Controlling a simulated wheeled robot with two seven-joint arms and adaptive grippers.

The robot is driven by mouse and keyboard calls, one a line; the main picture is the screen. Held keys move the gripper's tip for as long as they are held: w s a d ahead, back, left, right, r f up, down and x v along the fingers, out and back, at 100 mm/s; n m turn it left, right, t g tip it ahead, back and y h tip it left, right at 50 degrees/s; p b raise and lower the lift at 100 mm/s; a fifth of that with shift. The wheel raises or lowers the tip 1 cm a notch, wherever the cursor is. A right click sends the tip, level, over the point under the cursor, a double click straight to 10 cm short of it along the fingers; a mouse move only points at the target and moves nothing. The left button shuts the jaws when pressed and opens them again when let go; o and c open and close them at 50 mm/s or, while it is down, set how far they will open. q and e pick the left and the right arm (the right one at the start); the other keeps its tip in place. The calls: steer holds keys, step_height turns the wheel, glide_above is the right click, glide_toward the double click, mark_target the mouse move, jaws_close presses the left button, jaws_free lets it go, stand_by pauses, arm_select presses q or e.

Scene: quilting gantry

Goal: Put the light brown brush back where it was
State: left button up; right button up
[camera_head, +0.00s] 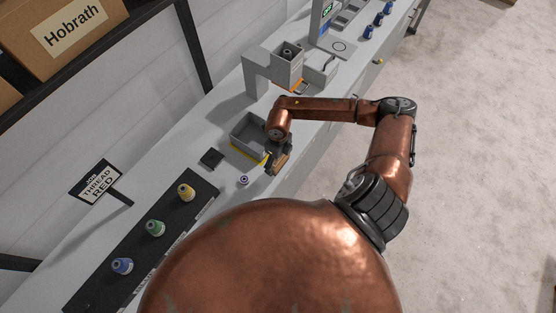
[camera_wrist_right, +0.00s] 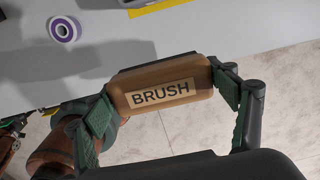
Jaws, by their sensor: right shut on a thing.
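The light brown brush (camera_wrist_right: 163,86) is labelled BRUSH and sits between the two green-padded fingers of my right gripper (camera_wrist_right: 165,100) in the right wrist view. In the head view my right gripper (camera_head: 278,160) is by the front edge of the bench, just right of a grey open tray, with the brush (camera_head: 279,163) in it. The fingers touch the brush at both ends. In the wrist view the brush is in front of the bench edge, with floor behind it. My left gripper is not in view.
The grey tray (camera_head: 236,132) has a yellow strip along its front. A small purple-and-white roll (camera_head: 243,180) lies near the gripper. A black rack (camera_head: 100,268) holds yellow, green and blue spools. A sign (camera_head: 98,184) reads THREAD RED. A grey machine (camera_head: 262,77) stands farther along.

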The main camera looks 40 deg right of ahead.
mark_target(278, 162)
steer(key=shift+w+d+f, duration=0.3)
steer(key=shift+w+f, duration=0.1)
steer(key=shift+f, duration=0.15)
steer(key=shift+w+d+f, duration=0.3)
steer(key=shift+w+f, duration=0.05)
steer(key=shift+f, duration=0.2)
step_height(278, 162, down, 3)
steer(key=shift+w+d+f+p, duration=0.1)
steer(key=shift+w+f+p, duration=0.1)
steer(key=shift+p, duration=0.95)
steer(key=shift+f, duration=0.1)
steer(key=shift+f, duration=0.15)
steer(key=o, duration=1.1)
steer(key=shift+o, duration=0.2)
